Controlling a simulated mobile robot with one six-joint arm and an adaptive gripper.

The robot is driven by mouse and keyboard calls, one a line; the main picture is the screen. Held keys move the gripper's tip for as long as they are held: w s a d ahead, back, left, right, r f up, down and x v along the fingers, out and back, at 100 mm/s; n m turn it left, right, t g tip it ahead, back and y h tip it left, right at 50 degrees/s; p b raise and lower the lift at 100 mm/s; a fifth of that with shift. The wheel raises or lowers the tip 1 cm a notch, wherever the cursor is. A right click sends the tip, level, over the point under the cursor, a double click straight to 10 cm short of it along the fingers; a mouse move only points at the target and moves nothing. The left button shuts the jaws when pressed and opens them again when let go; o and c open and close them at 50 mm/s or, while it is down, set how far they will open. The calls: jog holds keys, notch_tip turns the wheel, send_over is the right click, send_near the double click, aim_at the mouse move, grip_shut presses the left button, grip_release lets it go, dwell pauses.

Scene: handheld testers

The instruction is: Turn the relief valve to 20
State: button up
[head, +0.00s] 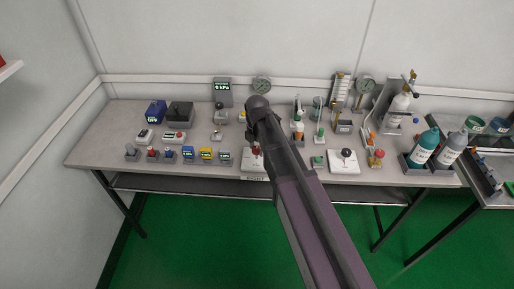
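My arm reaches up from the lower right over the bench, and its dark rounded end hides part of the middle. My gripper's fingers do not show. A white plate (252,167) with a red part on it sits at the front edge, partly behind my arm, with a small label below it. Another white plate (335,168) carries a black knob (347,153) to the right. I cannot tell which fitting is the relief valve or read any dial setting. A grey display (222,92) at the back seems to read 0 kPa.
The grey bench (105,133) holds several small testers. A blue box (155,111) and a dark box (180,113) stand at the left. Round gauges (262,85) line the back. Teal (424,147) and grey (453,150) bottles stand at the right, before a second table.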

jog(key=shift+o, duration=0.6)
jog(key=shift+w, duration=0.1)
jog(key=shift+m, duration=0.5)
